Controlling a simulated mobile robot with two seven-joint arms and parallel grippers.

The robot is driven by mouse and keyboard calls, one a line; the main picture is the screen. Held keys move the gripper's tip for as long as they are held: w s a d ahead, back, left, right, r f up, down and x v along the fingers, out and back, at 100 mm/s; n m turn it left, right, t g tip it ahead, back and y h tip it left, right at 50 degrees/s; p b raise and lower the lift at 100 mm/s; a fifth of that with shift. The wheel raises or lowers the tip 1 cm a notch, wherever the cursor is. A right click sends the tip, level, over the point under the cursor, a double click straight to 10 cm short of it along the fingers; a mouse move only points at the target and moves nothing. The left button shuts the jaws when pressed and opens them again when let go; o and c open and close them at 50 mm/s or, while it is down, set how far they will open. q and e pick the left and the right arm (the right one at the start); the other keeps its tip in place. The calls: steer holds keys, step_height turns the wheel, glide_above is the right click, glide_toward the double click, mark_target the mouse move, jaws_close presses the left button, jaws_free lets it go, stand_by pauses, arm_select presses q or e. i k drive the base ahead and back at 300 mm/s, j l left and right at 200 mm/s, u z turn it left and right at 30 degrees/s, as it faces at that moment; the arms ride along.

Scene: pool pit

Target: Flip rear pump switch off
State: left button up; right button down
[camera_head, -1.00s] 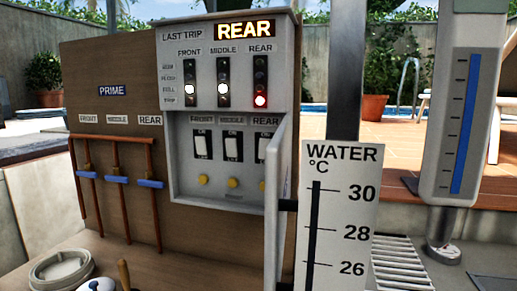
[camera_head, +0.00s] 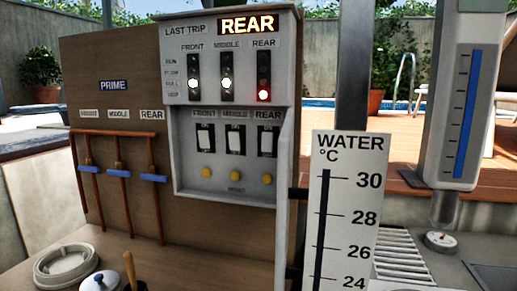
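The grey pump panel (camera_head: 183,150) is fixed to a brown board and has three rocker switches in a recess. The rear switch (camera_head: 267,140) is at the right under its REAR label, with the middle switch (camera_head: 235,139) and front switch (camera_head: 205,138) to its left. The rear switch's on or off position is too small to tell. Above, the rear lamp column (camera_head: 263,80) shows red at the bottom; front and middle show white lamps. The lit sign (camera_head: 248,25) beside LAST TRIP reads REAR. Neither of my grippers is in view.
An open panel door (camera_head: 284,190) stands nearly edge-on right of the switches. A water thermometer board (camera_head: 343,220) on a post is to its right. Blue-handled prime valves (camera_head: 118,173) are at left; a ring-shaped fitting (camera_head: 66,264) and knobs are below.

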mark_target(267, 137)
steer(key=k+j, duration=0.1)
steer(key=j, duration=0.3)
steer(key=k+j, duration=0.15)
steer(key=j, duration=0.65)
steer(key=i+j, duration=0.15)
steer(key=j, duration=0.3)
steer(key=i+j, duration=0.15)
steer(key=i, duration=0.2)
steer(key=i+j, duration=0.15)
steer(key=i, duration=0.2)
